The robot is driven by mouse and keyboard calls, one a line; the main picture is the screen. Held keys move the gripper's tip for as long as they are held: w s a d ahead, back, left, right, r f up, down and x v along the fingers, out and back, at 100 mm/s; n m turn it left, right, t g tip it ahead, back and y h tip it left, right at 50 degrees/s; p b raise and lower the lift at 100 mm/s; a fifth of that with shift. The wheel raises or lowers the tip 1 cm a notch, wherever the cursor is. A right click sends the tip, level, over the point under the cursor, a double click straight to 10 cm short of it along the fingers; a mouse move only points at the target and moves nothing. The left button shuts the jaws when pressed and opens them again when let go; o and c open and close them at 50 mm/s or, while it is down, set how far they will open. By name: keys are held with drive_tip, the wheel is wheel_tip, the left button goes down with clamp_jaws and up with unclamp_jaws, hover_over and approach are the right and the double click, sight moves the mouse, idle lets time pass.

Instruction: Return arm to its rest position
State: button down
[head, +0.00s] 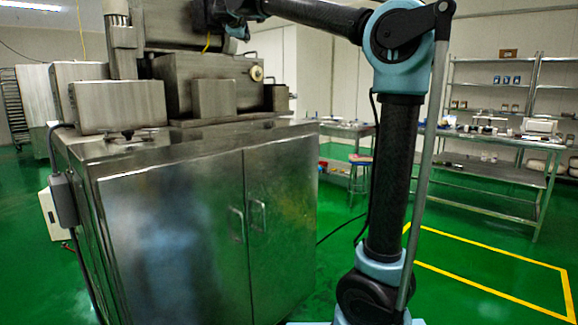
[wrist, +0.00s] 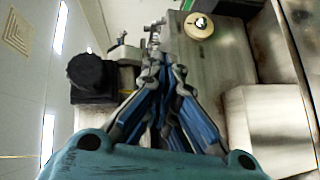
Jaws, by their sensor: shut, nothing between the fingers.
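My arm (head: 395,175) rises at the right of the head view, bends at its blue elbow and reaches left along the top edge, over the encrusting machine (head: 170,235). Its far end is cut off by the top edge of the head view, so the fingers cannot be made out there. In the wrist view my gripper (wrist: 160,70) is shut and empty, its blue-padded fingers meeting at the tips. The machine's metal housing with a pale round knob (wrist: 199,26) lies beyond and to the right of the fingertips. A black knob (wrist: 90,72) is on the left.
The machine's steel cabinet, with two door handles (head: 248,219), stands left of my arm. A steel table (head: 490,170) and shelves (head: 495,85) are behind on the right. A stool (head: 359,172) stands behind my arm. Green floor with a yellow outline (head: 500,256) is open at right.

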drive_tip(key=s+d+f+m+g+h, duration=0.3)
drive_tip(key=d+f+m+g, duration=0.15)
drive_tip(key=d+f, duration=1.2)
drive_tip(key=s+d+f+m+g+h, duration=0.1)
drive_tip(key=s+d+f+m+g, duration=0.15)
drive_tip(key=s+d+f, duration=0.5)
drive_tip(key=s+d+f+m+g, duration=0.1)
drive_tip(key=s+d+f+m, duration=0.25)
drive_tip(key=d+f, duration=0.6)
drive_tip(key=s+d+f+m+g+y, duration=0.1)
drive_tip(key=s+f+m+g+y, duration=0.1)
drive_tip(key=s+f, duration=1.1)
drive_tip(key=s+d+f+m+g+y, duration=0.1)
drive_tip(key=s+f+m+g+y, duration=0.1)
drive_tip(key=s+f, duration=1.1)
wheel_tip(320, 180, down, 8)
drive_tip(key=shift+s+r+m+g, duration=0.1)
drive_tip(key=shift+s+m+g, duration=0.35)
drive_tip(key=shift+g, duration=0.55)
drive_tip(key=shift+w+d, duration=0.1)
